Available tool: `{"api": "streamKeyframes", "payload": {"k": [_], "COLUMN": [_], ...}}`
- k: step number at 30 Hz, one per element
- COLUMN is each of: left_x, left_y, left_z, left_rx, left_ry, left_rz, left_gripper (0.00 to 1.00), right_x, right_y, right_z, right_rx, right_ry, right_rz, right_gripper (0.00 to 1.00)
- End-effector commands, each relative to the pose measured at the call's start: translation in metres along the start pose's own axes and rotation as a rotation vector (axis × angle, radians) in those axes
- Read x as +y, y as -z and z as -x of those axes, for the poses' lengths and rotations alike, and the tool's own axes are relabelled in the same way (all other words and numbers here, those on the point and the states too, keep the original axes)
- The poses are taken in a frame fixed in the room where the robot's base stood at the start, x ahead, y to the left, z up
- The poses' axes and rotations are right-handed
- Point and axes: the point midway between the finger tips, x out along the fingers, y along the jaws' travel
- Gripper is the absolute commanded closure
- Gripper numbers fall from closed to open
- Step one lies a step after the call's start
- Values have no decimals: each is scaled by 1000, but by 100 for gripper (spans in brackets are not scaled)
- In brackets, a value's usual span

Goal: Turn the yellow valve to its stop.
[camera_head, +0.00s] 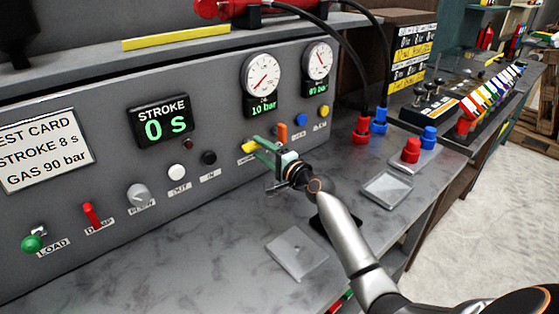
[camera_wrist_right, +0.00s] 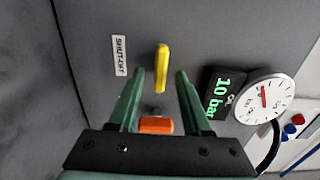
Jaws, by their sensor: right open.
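The yellow valve (camera_head: 249,147) is a small lever on the front of the grey panel, partly covered by my right gripper in the head view. In the right wrist view the yellow valve (camera_wrist_right: 162,68) is a slim upright handle near a label reading SHUT-OFF. My right gripper (camera_head: 262,152) is open, with its green fingers pointing at the panel. In the wrist view the right gripper (camera_wrist_right: 161,76) has one fingertip on each side of the valve's line, with gaps on both sides. I cannot tell whether the tips reach past the handle. My left gripper is not in view.
An orange handle (camera_head: 282,132) sits close to the valve, with blue and yellow knobs further right. A gauge (camera_head: 263,76) above reads 10 bar. The stroke display (camera_head: 163,119) reads 0 s. A metal plate (camera_head: 297,252) lies on the bench. Black hoses run down at the right.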

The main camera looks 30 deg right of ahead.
Motion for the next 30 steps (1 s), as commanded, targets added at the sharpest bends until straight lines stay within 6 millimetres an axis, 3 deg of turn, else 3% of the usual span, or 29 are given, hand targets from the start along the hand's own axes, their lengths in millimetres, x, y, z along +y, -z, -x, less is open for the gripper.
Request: {"api": "streamKeyframes", "payload": {"k": [9,15,30], "left_x": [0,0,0], "left_y": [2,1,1], "left_z": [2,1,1], "left_rx": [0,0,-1], "left_ry": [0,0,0], "left_rz": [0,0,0], "left_gripper": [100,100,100], "right_x": [2,1,0], "right_y": [0,0,0], "right_z": [62,87,96], "right_rx": [1,0,0], "right_ry": [-3,-2,0], "right_rz": [1,-1,-1], "right_gripper": [51,51,51]}}
